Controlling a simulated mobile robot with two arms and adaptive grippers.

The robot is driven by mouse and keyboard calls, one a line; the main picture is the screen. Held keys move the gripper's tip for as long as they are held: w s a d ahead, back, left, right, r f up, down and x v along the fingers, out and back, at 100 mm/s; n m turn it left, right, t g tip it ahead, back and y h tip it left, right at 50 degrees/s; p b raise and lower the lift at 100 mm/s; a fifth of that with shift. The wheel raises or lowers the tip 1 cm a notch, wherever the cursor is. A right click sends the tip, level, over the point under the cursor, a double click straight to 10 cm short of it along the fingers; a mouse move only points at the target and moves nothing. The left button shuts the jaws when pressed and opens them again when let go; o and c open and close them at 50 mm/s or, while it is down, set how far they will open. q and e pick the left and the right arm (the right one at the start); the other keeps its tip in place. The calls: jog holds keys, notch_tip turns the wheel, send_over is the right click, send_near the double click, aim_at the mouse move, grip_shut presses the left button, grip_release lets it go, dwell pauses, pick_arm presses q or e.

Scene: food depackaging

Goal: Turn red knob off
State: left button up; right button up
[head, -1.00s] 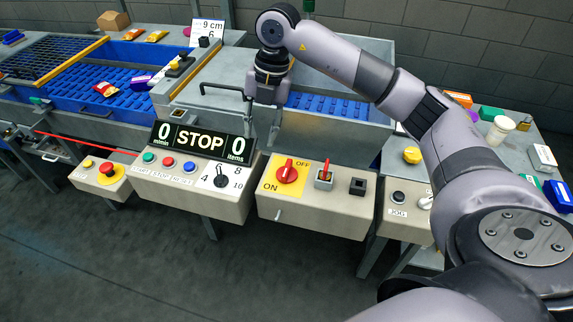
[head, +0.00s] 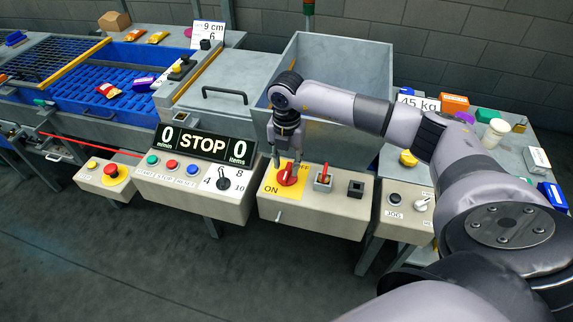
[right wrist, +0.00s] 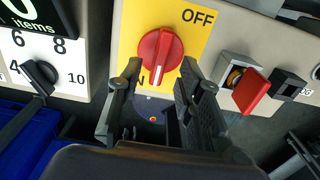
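The red knob (right wrist: 160,57) sits on a yellow plate (right wrist: 128,28) marked OFF and ON on a beige control box. Its raised grip runs nearly up and down in the right wrist view, with a white mark at the lower end. In the head view the knob (head: 288,175) is partly covered by my right gripper (head: 286,164), which points down at it. The right gripper's fingers are open, one to each side of the knob's lower part in the right wrist view. Contact cannot be told. My left gripper is not in view.
A red switch flap (right wrist: 251,91) and a black square socket (right wrist: 287,84) lie right of the knob. A black selector (head: 223,183) is on the box to the left, under a display reading STOP (head: 202,142). A grey bin (head: 340,75) stands behind.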

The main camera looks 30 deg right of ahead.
aim_at(287, 174)
jog(key=shift+f, duration=1.5)
jog(key=shift+c, duration=0.2)
grip_shut()
